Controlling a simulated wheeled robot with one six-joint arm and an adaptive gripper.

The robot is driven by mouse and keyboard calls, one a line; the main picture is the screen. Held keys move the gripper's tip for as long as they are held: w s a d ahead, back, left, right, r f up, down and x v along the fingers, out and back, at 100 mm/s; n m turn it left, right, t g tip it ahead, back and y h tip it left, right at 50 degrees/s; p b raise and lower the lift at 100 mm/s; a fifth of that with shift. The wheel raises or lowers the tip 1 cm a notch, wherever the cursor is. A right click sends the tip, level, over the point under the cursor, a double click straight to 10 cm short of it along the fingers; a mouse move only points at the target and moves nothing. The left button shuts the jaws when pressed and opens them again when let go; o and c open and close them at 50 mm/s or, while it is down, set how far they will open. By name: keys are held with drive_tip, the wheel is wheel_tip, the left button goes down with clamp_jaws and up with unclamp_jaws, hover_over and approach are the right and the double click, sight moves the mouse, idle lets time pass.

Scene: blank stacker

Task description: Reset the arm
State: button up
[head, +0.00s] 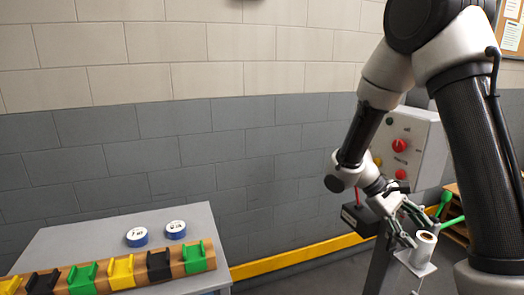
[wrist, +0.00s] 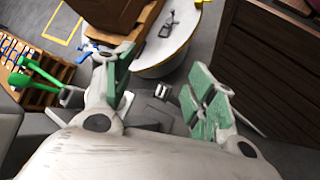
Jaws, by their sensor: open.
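My arm reaches down from the upper right of the head view. My gripper (head: 408,228) is at its end, low on the right, and its fingers are spread. The wrist view shows the open gripper (wrist: 165,92) with green pads on both fingers and nothing held between them. In the head view a white cylinder (head: 425,247) with a dark hole in its top stands on a small pale plate (head: 412,265), close by the fingers. I cannot tell whether they touch it.
A control box (head: 400,150) with red knobs stands behind my arm. A grey table (head: 75,240) at left bears a wooden rail (head: 140,272) with green, yellow and black holders, and two blue-rimmed discs (head: 137,237). The wrist view shows a round white table (wrist: 175,50) and a wooden pallet (wrist: 40,85).

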drive_tip(key=s+a+r+m+t+y, duration=0.3)
drive_tip(key=s+r+t+y, duration=0.5)
drive_tip(key=s+r, duration=0.6)
wheel_tip(320, 180, up, 3)
drive_tip(key=shift+r+m+t, duration=0.2)
drive_tip(key=shift+m+t, duration=0.4)
drive_tip(key=shift+m, duration=0.1)
